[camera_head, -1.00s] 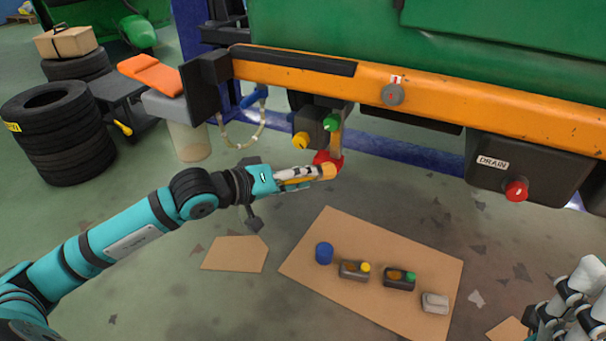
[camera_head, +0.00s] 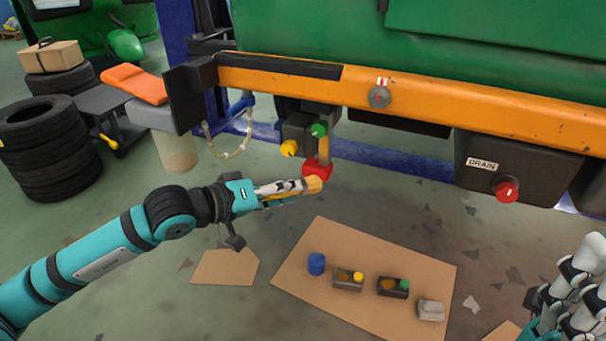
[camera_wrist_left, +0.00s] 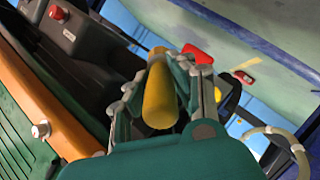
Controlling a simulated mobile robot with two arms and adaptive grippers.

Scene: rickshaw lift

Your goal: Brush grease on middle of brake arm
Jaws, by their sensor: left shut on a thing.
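My left gripper (camera_head: 290,188) is shut on a brush with a yellow handle (camera_wrist_left: 159,95); the brush's tip is hard to make out. The brake arm (camera_head: 323,150) hangs under the orange beam, with a green knob (camera_head: 319,129) at its top, a tan middle and a red lower end (camera_head: 317,171). The gripper's front overlaps the picture just below the red end; contact cannot be told. A red part also shows beyond the gripper in the left wrist view (camera_wrist_left: 198,54). My right gripper (camera_head: 575,295) is at the lower right edge, its fingers partly cut off.
A yellow knob (camera_head: 288,148) sits left of the brake arm. The orange beam (camera_head: 440,98) and a black drain box (camera_head: 490,185) are above and right. A cardboard sheet (camera_head: 300,285) below carries a blue cup (camera_head: 317,263) and several small containers. Tyres (camera_head: 50,160) stand at left.

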